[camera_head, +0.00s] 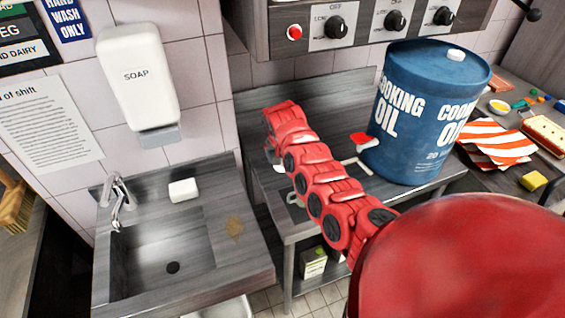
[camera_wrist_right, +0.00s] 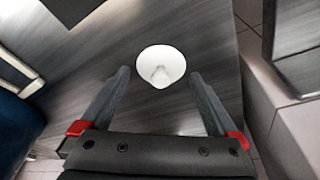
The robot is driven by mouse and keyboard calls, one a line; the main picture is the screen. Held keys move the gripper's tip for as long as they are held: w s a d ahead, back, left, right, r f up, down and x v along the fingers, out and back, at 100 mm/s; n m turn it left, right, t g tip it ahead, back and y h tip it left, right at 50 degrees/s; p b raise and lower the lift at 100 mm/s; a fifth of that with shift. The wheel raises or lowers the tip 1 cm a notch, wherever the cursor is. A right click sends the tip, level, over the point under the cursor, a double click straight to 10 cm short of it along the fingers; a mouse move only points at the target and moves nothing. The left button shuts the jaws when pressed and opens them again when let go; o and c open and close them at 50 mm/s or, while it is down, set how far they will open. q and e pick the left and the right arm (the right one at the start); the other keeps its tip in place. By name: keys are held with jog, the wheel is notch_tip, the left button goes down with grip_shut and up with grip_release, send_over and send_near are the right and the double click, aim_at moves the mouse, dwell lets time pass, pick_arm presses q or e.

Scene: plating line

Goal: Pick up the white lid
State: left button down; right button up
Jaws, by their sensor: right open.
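The white lid (camera_wrist_right: 161,66) is a round white disc with a raised middle, lying on the grey metal table (camera_wrist_right: 100,50) in the right wrist view. My right gripper (camera_wrist_right: 160,78) is open, its two dark fingers apart with the lid between and just beyond their tips. The fingers do not visibly touch it. In the head view my red right arm reaches over the table and hides much of the gripper. A small pale shape beside that arm may be the lid, partly covered. My left gripper is not in view.
A blue cooking oil drum (camera_head: 418,115) stands on the table (camera_head: 262,190), right of my arm. A small red and white object (camera_head: 364,139) is by the drum. A sink (camera_head: 160,250) with white soap (camera_head: 183,190) lies left, across a narrow gap. Control knobs overhang the table's back.

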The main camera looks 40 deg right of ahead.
jog(key=shift+f, duration=0.3)
